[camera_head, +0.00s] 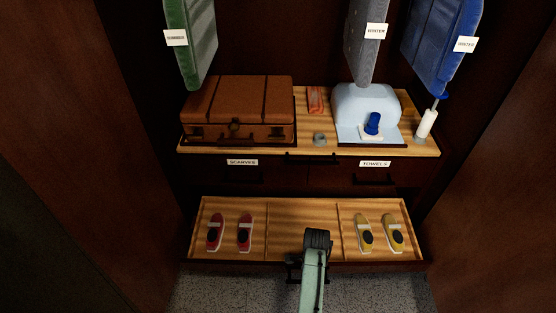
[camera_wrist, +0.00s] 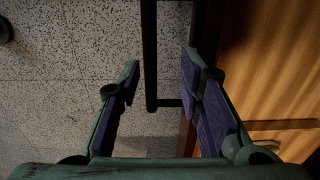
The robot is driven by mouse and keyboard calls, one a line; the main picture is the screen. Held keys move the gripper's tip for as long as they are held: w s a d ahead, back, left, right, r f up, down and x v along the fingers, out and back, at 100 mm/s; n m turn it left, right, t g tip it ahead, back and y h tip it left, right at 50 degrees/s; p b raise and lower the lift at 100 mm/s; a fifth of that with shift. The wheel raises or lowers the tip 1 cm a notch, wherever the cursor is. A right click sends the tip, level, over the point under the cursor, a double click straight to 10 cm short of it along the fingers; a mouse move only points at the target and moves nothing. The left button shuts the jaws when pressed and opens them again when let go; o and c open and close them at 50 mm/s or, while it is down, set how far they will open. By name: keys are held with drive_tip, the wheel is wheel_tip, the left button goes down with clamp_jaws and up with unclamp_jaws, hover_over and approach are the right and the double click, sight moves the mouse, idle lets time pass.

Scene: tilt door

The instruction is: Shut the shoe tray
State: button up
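The shoe tray (camera_head: 290,215) is pulled out at the bottom of the wardrobe, its wooden floor in full view. A pair of red shoes (camera_head: 229,232) lies in its left compartment and a pair of yellow shoes (camera_head: 379,232) in its right one; the middle one looks empty. My gripper (camera_head: 316,238) is at the tray's front edge, right of centre. In the wrist view, the dark handle bar (camera_wrist: 150,50) appears between my open fingers (camera_wrist: 160,65). The right finger overlaps the front panel's edge. I cannot tell whether either finger touches the handle.
Above are shut drawers labelled SCARVES (camera_head: 242,162) and TOWELS (camera_head: 375,164). A shelf above holds a brown suitcase (camera_head: 238,108) and a pale blue bundle (camera_head: 365,105). Wardrobe doors stand at left (camera_head: 90,130) and right (camera_head: 495,160). Speckled floor (camera_head: 230,290) lies in front.

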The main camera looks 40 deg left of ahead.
wheel_tip(320, 180, up, 8)
drive_tip(key=w+a+r+n+t+y+b, duration=0.2)
drive_tip(key=w+a+r+n+t+y, duration=0.2)
drive_tip(key=a+r, duration=0.6)
drive_tip(key=w+a+r+n+t+y+b, duration=0.2)
drive_tip(key=w+a+r+n+t+y, duration=0.2)
drive_tip(key=w+a+r, duration=0.4)
drive_tip(key=shift+a+r+n+t, duration=0.5)
drive_tip(key=shift+a+r, duration=1.2)
drive_tip(key=shift+r, duration=1.5)
